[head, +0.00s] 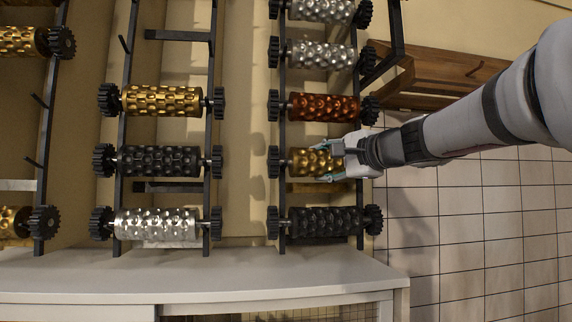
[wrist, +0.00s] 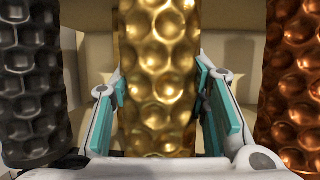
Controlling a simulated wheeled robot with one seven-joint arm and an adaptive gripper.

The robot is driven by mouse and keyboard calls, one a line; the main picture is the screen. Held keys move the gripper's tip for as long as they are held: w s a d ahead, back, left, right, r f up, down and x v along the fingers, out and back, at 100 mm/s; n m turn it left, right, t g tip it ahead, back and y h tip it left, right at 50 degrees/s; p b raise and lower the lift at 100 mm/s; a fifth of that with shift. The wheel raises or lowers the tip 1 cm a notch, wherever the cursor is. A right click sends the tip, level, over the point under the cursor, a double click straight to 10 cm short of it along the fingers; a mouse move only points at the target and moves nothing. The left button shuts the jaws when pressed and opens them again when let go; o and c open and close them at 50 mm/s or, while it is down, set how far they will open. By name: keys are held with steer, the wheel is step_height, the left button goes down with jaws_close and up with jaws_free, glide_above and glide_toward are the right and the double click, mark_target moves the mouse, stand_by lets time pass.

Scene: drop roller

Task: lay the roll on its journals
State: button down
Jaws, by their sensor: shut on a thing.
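The gold dimpled roll (head: 302,161) lies level in the right-hand rack, between a copper roll (head: 323,107) above and a black roll (head: 325,222) below. Its left gear (head: 273,162) shows beside the rack's left upright; its right end is hidden behind my gripper. My gripper (head: 326,163) comes from the right and is shut on the gold roll near its middle. In the wrist view the gold roll (wrist: 157,70) stands between the teal finger pads. Whether its journals rest in the rack is hidden or too small to tell.
The middle rack holds a gold roll (head: 161,100), a dark roll (head: 160,161) and a silver roll (head: 156,224). Silver rolls (head: 322,54) sit higher in the right rack. A white counter (head: 190,275) runs below. A wooden shelf (head: 440,70) is above my arm.

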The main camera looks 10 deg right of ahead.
steer(key=shift+s+r, duration=0.1)
steer(key=shift+r, duration=0.1)
steer(key=c, duration=0.8)
jaws_free()
steer(key=shift+f, duration=0.25)
steer(key=v, duration=1.2)
steer(key=shift+r, duration=0.2)
steer(key=shift+a+f, duration=0.1)
